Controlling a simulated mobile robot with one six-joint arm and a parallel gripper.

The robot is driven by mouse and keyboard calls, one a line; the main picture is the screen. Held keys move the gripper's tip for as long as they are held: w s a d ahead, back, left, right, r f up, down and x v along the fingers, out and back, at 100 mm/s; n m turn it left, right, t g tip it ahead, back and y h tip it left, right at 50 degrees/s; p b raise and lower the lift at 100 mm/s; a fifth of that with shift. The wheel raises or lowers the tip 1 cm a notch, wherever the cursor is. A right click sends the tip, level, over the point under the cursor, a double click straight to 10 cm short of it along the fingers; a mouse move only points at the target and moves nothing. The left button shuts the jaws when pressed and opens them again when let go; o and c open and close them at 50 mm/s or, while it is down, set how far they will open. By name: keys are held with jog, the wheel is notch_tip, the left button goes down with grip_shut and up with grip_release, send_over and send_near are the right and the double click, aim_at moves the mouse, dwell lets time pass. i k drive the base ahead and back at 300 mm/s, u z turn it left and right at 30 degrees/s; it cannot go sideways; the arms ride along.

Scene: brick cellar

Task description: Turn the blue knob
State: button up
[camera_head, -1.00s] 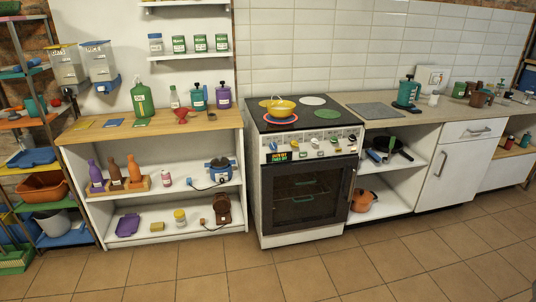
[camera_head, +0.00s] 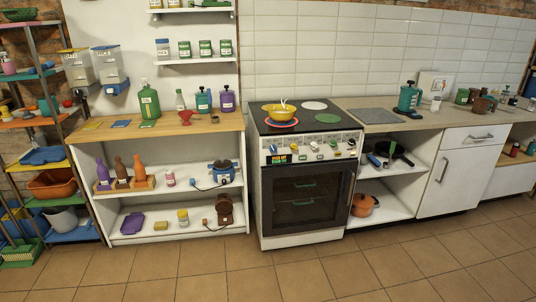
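The white stove (camera_head: 256,190) stands against the tiled wall in the middle of the view. A row of small knobs runs along its front panel, above the dark oven door (camera_head: 307,199). The knob at the left end of the row (camera_head: 273,149) looks bluish, and the one at the right end (camera_head: 351,143) looks dark or blue. They are too small to tell for sure which is the blue knob or how each is turned. A yellow one (camera_head: 294,148) and a green one (camera_head: 333,144) sit between them. My gripper is not in view.
A wooden-topped shelf unit (camera_head: 160,133) with bottles stands to the left, and a counter (camera_head: 440,120) with an open shelf to the right. The tiled floor (camera_head: 300,275) before the stove is clear.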

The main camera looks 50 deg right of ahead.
aim_at(272, 149)
jog(key=z, duration=0.1)
jog(key=i, duration=0.95)
jog(key=u, duration=0.05)
